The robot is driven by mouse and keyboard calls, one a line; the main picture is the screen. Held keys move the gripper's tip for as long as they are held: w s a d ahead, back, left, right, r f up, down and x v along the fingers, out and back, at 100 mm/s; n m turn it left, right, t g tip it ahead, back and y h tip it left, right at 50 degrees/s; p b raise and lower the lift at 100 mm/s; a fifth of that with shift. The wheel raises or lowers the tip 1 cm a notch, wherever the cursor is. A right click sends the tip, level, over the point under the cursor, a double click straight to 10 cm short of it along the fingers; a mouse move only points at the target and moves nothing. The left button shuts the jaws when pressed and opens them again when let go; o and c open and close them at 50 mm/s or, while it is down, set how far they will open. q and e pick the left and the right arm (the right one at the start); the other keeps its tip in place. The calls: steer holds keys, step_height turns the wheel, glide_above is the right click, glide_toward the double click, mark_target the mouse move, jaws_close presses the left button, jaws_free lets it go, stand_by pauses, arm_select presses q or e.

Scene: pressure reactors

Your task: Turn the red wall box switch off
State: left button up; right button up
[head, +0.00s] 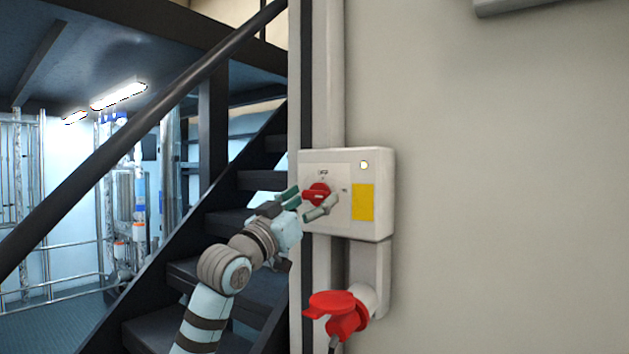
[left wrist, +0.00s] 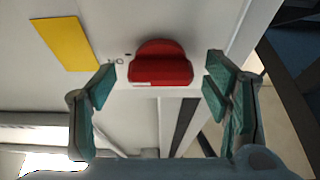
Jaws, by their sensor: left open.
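The red rotary switch (head: 317,194) sits on the front of a white wall box (head: 346,226). In the left wrist view the red switch (left wrist: 160,66) shows near the top middle, with its bar lying across the picture. My left gripper (head: 306,203) is at the box front, with its fingertips on either side of the switch in the head view. In the left wrist view the left gripper (left wrist: 160,90) is open, with gaps between both green-padded fingers and the switch. I cannot tell whether either finger touches it. My right gripper is not in view.
A yellow label (head: 363,202) is on the box, right of the switch. A red plug and socket (head: 340,312) hang below the box. A dark staircase (head: 225,225) with a handrail (head: 140,125) stands left of the wall.

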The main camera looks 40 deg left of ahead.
arm_select(q)
steer(key=shift+w+r, duration=0.15)
steer(key=shift+w, duration=0.15)
steer(key=shift+s, duration=0.1)
steer(key=shift+s+a, duration=0.1)
